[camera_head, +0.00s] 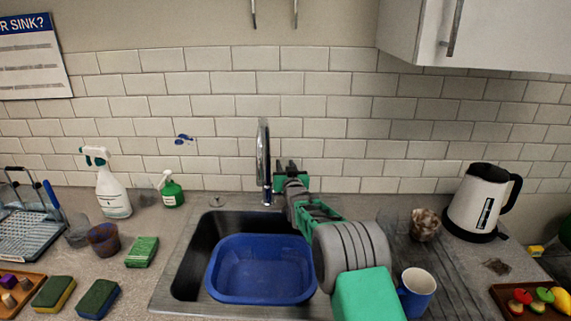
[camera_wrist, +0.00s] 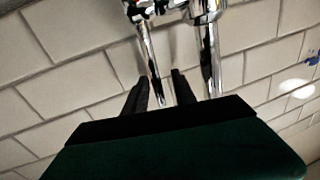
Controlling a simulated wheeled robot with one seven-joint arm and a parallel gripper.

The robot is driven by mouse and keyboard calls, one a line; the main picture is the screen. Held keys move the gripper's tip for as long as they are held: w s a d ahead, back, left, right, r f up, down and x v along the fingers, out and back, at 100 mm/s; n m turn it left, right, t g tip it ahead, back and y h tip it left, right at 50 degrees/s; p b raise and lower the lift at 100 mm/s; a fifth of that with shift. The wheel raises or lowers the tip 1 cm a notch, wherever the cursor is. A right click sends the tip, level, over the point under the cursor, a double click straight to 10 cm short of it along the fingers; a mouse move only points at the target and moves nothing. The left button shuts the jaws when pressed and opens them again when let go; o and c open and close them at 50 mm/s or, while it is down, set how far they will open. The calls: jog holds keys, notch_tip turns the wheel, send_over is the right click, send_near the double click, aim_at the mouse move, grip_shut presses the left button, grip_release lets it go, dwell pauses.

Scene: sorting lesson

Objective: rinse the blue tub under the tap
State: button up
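The blue tub (camera_head: 262,268) sits upright in the dark sink (camera_head: 205,232), its open top up, and looks empty. The chrome tap (camera_head: 263,155) stands behind the sink, above the tub's far side. No stream of water shows. My gripper (camera_head: 281,167) is just right of the tap, and my arm covers the sink's right side. In the wrist view my gripper's dark fingers (camera_wrist: 161,88) are apart, with a thin chrome rod (camera_wrist: 152,68) between them. A gap shows beside the right finger. A thicker chrome tube (camera_wrist: 210,60) is just right of the fingers.
A blue mug (camera_head: 417,290) stands right of my arm, close to it. A white kettle (camera_head: 483,200) is farther right. Spray bottles (camera_head: 112,193), a green sponge pack (camera_head: 142,252) and a dish rack (camera_head: 28,235) are left of the sink. The tiled wall is close behind the tap.

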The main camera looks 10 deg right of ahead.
jog(key=shift+w, duration=0.3)
jog(key=shift+c, duration=0.2)
grip_shut()
jog(key=shift+f, duration=0.1)
dwell(1.0)
